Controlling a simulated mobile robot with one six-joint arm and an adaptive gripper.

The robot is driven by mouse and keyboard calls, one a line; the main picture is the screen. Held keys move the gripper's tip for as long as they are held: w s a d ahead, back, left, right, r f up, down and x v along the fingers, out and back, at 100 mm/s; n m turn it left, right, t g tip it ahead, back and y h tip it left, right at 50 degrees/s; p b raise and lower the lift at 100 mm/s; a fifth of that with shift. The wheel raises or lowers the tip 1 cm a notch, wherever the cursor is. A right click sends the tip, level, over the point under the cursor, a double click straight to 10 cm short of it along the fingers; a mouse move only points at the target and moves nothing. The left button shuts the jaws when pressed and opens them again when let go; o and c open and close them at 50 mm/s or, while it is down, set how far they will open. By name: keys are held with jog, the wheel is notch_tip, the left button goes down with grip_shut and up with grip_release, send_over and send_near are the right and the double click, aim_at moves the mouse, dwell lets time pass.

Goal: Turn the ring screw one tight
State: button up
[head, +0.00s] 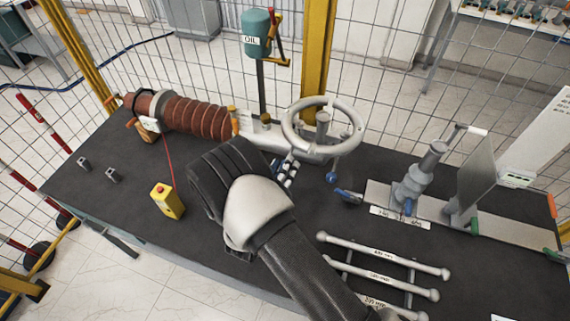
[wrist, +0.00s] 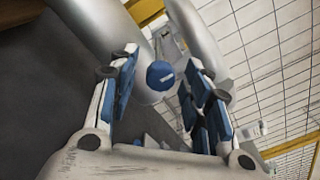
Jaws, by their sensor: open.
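My gripper (head: 287,173) is beside the grey fitting below the handwheel (head: 322,125) in the head view, partly hidden by my arm. No part is clearly identifiable as ring screw one. A small blue knob (head: 331,178) shows right of my gripper in the head view.
The ribbed brown bushing (head: 195,117) lies at the back left of the dark table (head: 90,205). A yellow control box (head: 167,201) stands left of my arm. Grey rods (head: 380,255) lie at the front right, a grey pump (head: 420,175) stands beyond, and a wire fence (head: 390,90) runs behind.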

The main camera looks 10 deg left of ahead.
jog(key=shift+w+d, duration=0.15)
jog(key=shift+w, duration=0.55)
jog(key=shift+c, duration=0.4)
grip_shut()
